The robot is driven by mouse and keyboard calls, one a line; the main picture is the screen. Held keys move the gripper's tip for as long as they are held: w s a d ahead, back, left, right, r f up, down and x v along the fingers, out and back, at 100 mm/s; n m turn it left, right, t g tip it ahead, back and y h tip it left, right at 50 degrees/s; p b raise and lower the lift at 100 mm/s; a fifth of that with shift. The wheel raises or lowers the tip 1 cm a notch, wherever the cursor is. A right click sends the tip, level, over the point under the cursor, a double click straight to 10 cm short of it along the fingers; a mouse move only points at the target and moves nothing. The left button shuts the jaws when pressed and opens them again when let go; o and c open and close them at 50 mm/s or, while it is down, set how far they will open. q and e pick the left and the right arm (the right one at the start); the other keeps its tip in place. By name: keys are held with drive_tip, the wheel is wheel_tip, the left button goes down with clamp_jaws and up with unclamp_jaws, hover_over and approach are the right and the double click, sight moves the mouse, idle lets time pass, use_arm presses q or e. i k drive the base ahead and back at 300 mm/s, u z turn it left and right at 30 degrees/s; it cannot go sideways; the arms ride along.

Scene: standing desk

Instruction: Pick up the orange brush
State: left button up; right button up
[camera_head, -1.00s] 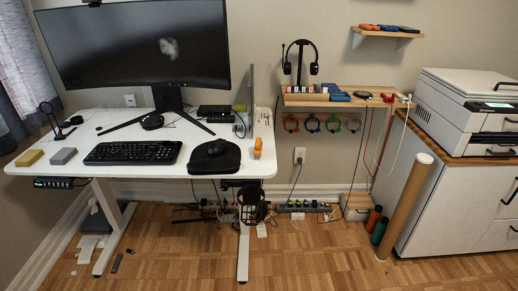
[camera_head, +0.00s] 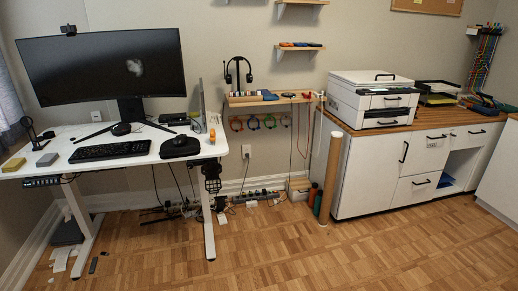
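A small orange object (camera_head: 212,134) stands at the right edge of the white standing desk (camera_head: 205,149). It may be the orange brush, but it is too small here to make out bristles or a handle. Neither of my grippers shows in the head view, and nothing is near the orange object except the desk items beside it.
The desk holds a monitor (camera_head: 107,71), a keyboard (camera_head: 110,151) and a black case (camera_head: 180,147). To the right are a wall shelf (camera_head: 240,101), a cardboard tube (camera_head: 330,178) and a cabinet (camera_head: 375,185) with a printer (camera_head: 374,99).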

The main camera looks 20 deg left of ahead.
sight(213, 134)
drive_tip(key=u, duration=0.7)
drive_tip(key=i, duration=0.5)
drive_tip(key=u, duration=0.7)
drive_tip(key=i, duration=1)
drive_tip(key=z, duration=0.8)
drive_tip(key=i, duration=0.65)
drive_tip(key=z, duration=0.6)
